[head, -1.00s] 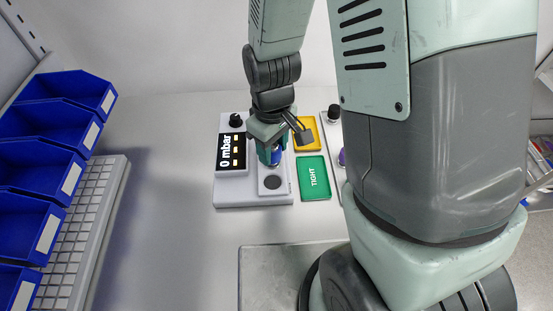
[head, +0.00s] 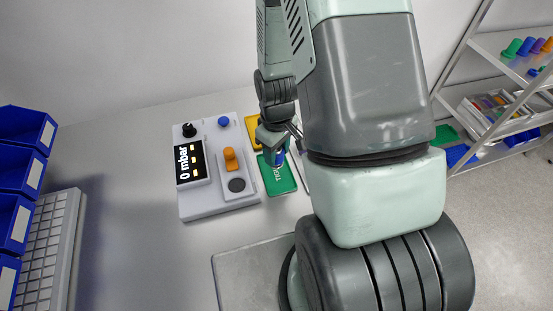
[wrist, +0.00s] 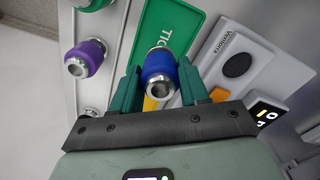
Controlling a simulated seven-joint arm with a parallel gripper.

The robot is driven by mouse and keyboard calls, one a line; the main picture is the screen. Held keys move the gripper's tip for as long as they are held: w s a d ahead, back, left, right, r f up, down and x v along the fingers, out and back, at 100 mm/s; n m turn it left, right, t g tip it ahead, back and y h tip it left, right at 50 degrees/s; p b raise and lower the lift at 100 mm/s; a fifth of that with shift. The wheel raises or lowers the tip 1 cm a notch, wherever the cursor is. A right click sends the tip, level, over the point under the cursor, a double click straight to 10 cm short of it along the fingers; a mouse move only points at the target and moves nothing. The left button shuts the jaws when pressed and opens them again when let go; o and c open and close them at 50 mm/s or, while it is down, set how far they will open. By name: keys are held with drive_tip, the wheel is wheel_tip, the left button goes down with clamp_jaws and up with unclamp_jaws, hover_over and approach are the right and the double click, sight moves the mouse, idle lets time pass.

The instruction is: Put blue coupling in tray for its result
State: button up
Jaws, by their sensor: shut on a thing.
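My gripper (head: 271,150) is shut on the blue coupling (wrist: 159,70), a blue ring with metal ends, held between its green fingers in the wrist view. In the head view the blue coupling (head: 280,158) is partly hidden by the fingers. It is over or close to the green tray (head: 275,181) marked TIGHT; its height above the tray is hard to tell. The yellow tray (head: 253,131) is mostly hidden behind my gripper. The tester (head: 214,199) left of the trays has a display (head: 189,163) reading 0 mbar.
A rack with a purple coupling (wrist: 85,57) lies beside the green tray in the wrist view. Blue bins (head: 22,180) stand at far left.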

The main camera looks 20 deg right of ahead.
drive_tip(key=shift+f, duration=1.85)
drive_tip(key=o, duration=1.2)
drive_tip(key=shift+f, duration=0.15)
drive_tip(key=shift+c, duration=0.2)
wheel_tip(320, 180, up, 12)
drive_tip(key=shift+r, duration=0.1)
wheel_tip(320, 180, up, 11)
drive_tip(key=m+t, duration=0.2)
hover_over(277, 160)
drive_tip(key=w, duration=0.1)
drive_tip(key=s+a+r+m+t, duration=0.1)
drive_tip(key=s+r+m+t, duration=0.2)
drive_tip(key=s+r, duration=1)
wheel_tip(277, 160, up, 5)
drive_tip(key=shift+s+a+f+m+t, duration=0.15)
drive_tip(key=shift+s+a+m+t, duration=0.15)
drive_tip(key=shift+s+a+m, duration=0.15)
